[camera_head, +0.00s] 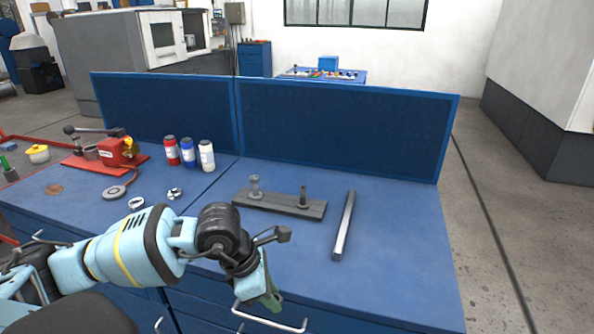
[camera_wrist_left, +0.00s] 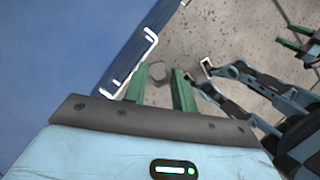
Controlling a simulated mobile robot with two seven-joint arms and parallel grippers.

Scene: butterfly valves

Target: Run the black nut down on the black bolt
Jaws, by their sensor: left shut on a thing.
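The black bolt (camera_head: 303,196) stands upright at the right end of a dark base plate (camera_head: 279,204) on the blue bench. My left gripper (camera_head: 272,298) is in front of the bench edge, low and to the left of the bolt, apart from the plate. In the left wrist view its green fingers (camera_wrist_left: 160,88) are shut on a small dark grey six-sided piece (camera_wrist_left: 157,72), which looks like the black nut. In the head view the nut is hidden. Green fingers that look like my right gripper's (camera_wrist_left: 296,38) show at the right edge of the wrist view; their opening is unclear.
A light grey bolt (camera_head: 255,187) stands at the plate's left end. A metal bar (camera_head: 344,226) lies to the right of the plate. Bottles (camera_head: 188,152) and a red press (camera_head: 110,153) stand further left. A blue panel (camera_head: 345,130) closes the back. Drawer handles (camera_head: 270,322) stick out in front.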

